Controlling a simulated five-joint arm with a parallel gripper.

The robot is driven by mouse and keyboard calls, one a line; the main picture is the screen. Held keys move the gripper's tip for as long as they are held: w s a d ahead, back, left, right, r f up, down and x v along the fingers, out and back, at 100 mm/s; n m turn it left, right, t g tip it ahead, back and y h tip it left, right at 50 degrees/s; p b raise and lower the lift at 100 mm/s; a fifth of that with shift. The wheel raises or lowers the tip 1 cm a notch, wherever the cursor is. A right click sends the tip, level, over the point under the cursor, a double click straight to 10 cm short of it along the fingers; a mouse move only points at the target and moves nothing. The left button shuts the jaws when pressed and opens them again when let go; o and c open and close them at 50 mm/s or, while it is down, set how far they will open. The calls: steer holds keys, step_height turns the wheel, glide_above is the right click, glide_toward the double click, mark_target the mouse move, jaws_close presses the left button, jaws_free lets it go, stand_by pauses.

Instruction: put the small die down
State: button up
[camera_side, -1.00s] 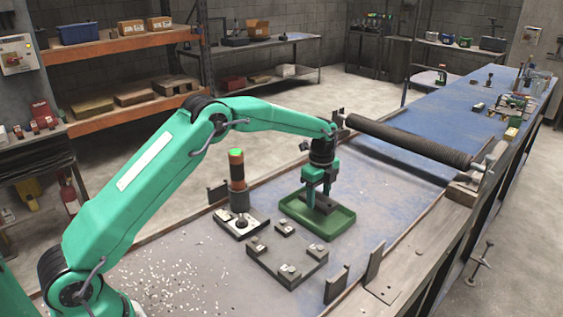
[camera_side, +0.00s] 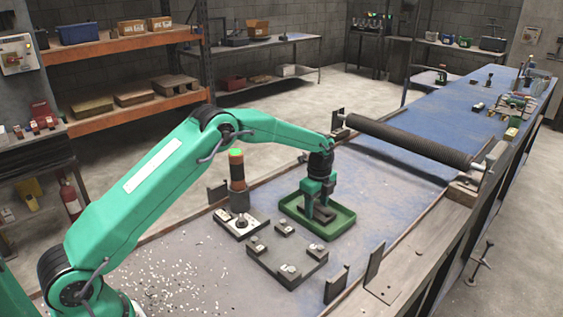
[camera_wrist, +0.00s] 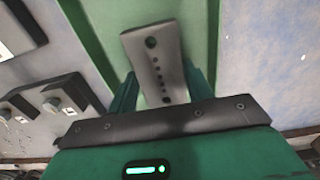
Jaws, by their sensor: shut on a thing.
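The small die (camera_wrist: 158,62) is a grey metal bar with a row of holes of differing size. In the wrist view it lies between the two green fingers of my gripper (camera_wrist: 157,85), which is shut on it. In the side view my gripper (camera_side: 319,208) points down inside the green tray (camera_side: 340,226). The die (camera_side: 322,214) shows there as a dark block low between the fingers, at or just above the tray floor. I cannot tell whether it touches the floor.
A dark fixture plate (camera_side: 287,262) with clamp blocks lies in front of the tray. A signal light (camera_side: 237,168) with a lit green top stands to the left, behind a small block with a knob (camera_side: 241,222). A long dark mesh roller (camera_side: 410,141) spans the bench behind.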

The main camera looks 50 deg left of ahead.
mark_target(317, 209)
steer(key=o, duration=1.4)
steer(key=shift+f, duration=0.15)
step_height(317, 209, up, 12)
steer(key=shift+r, duration=0.2)
